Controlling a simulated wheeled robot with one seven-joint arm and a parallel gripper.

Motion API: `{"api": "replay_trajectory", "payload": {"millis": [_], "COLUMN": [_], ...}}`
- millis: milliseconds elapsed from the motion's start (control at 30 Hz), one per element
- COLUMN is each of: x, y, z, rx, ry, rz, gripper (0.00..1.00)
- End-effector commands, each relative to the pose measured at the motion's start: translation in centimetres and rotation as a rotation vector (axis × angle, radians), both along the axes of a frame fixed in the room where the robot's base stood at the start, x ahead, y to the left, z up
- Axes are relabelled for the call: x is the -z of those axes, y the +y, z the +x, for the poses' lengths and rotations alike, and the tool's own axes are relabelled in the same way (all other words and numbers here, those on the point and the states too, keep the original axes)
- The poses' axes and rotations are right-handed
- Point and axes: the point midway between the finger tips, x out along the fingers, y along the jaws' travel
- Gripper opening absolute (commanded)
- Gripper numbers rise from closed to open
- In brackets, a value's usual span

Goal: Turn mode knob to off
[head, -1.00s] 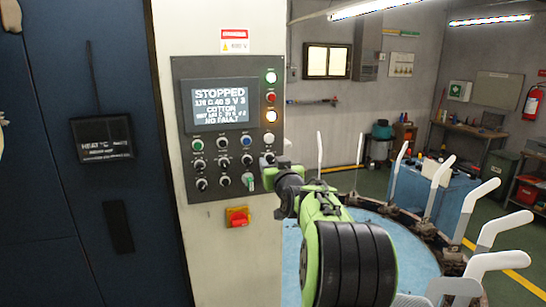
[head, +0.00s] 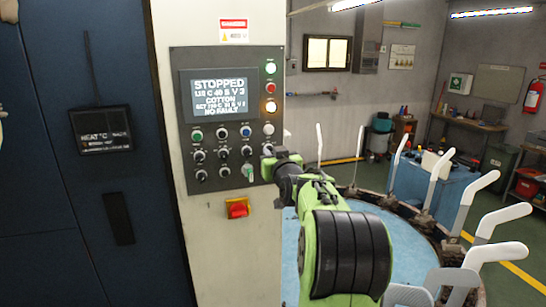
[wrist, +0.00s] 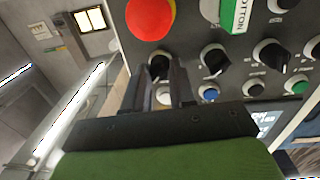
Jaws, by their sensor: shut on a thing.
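The control panel (head: 184,110) has rows of buttons and black knobs below a screen (head: 218,97) reading STOPPED. My gripper (head: 268,154) is at the panel's right edge, at the rightmost knob of the upper knob row. In the wrist view my gripper (wrist: 160,75) has its dark fingers on either side of this black knob (wrist: 158,66), shut on it. Fingers partly hide the knob, and its label and pointer cannot be read, so I cannot confirm that it is the mode knob.
A red emergency stop (head: 237,208) on a yellow plate sits below the panel; it also shows near the fingers in the wrist view (wrist: 150,15). A green COTTON tag (wrist: 236,14) hangs close by. White upright forms (head: 483,182) ring the blue turntable at right.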

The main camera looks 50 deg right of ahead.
Motion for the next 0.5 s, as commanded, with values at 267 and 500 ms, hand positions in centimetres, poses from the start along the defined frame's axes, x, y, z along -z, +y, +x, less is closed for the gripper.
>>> {"api": "replay_trajectory", "payload": {"millis": [267, 500], "x": [0.46, 0.50], "y": [0.09, 0.06], "z": [0.04, 0.02], "rx": [-0.001, 0.000], "ry": [0.073, 0.173], "rz": [-0.154, -0.332], "gripper": [0.00, 0.00]}}
